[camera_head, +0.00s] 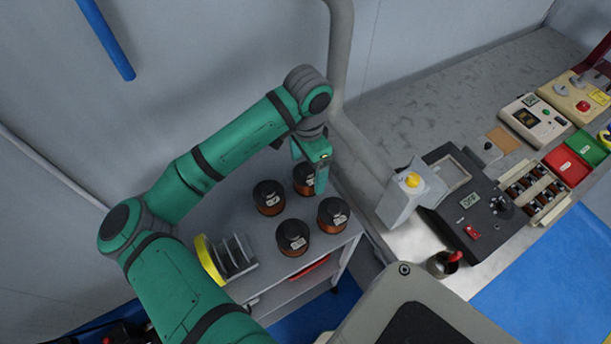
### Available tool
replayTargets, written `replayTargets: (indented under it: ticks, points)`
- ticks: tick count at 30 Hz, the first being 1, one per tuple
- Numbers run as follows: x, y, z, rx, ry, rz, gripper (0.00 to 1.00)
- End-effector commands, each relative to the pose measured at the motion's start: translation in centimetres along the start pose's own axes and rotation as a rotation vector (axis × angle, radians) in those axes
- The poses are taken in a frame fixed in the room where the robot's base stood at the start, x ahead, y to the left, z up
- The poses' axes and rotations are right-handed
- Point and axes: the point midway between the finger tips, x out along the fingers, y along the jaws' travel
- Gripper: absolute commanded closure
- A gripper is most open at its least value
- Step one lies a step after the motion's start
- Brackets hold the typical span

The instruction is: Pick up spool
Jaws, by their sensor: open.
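Several dark spools with copper-coloured windings stand upright on the grey cart top: a back-left spool (268,198), a back-right spool (303,180), a right spool (333,215) and a front spool (293,238). My green arm reaches over from the left. My gripper (321,187) points down at the back-right spool and partly covers its right side. The gripper is open, and no spool is seen lifted. I cannot tell from this view whether its fingers touch or surround that spool.
A yellow-rimmed reel and grey rack (232,257) stand at the cart's left. A grey pipe (340,60) rises behind my gripper. The workbench (400,110) on the right holds a dark machine (470,205), red and green trays and a cup (442,265).

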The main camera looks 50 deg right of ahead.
Motion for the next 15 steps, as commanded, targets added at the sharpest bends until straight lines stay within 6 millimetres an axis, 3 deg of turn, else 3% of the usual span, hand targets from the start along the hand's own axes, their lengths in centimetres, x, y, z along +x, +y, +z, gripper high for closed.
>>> replayTargets:
  ticks: [9, 15]
  points:
    - [3.9, -0.7, 0.5, -0.012, -0.002, 0.001, 0.16]
    - [5.1, -0.6, 0.2, -0.006, -0.001, 0.000, 0.16]
